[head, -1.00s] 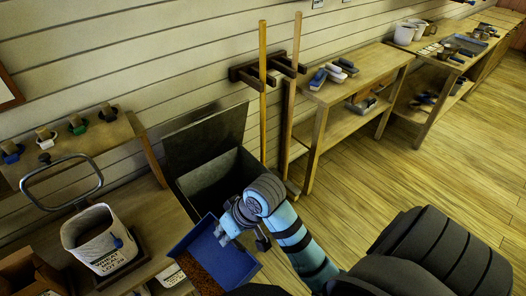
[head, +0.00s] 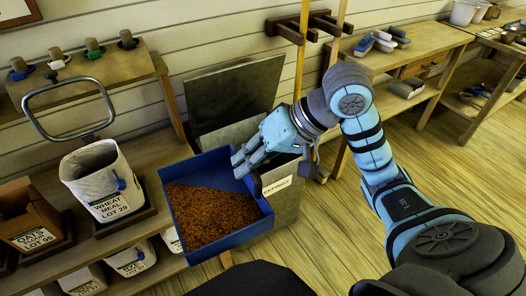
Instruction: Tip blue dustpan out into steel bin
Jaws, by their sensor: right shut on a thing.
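The blue dustpan (head: 262,222) is in the middle of the head view, with a heap of brown grain-like sweepings (head: 208,214) in it. My right gripper (head: 245,163) is shut on the dustpan at its upper right side and holds it up in front of the bin. The steel bin (head: 232,136) stands behind the pan against the wall. Its lid (head: 232,92) is raised, and a label shows on its front. The pan and gripper hide much of the bin's front and opening. My left gripper is not in view.
A bench to the left holds a white wheat meal sack (head: 100,183) under a metal hoop and a brown oats box (head: 30,215). Wooden handles (head: 303,45) hang from a wall rack behind the bin. A brush-laden table (head: 400,60) stands right. The floor at right is clear.

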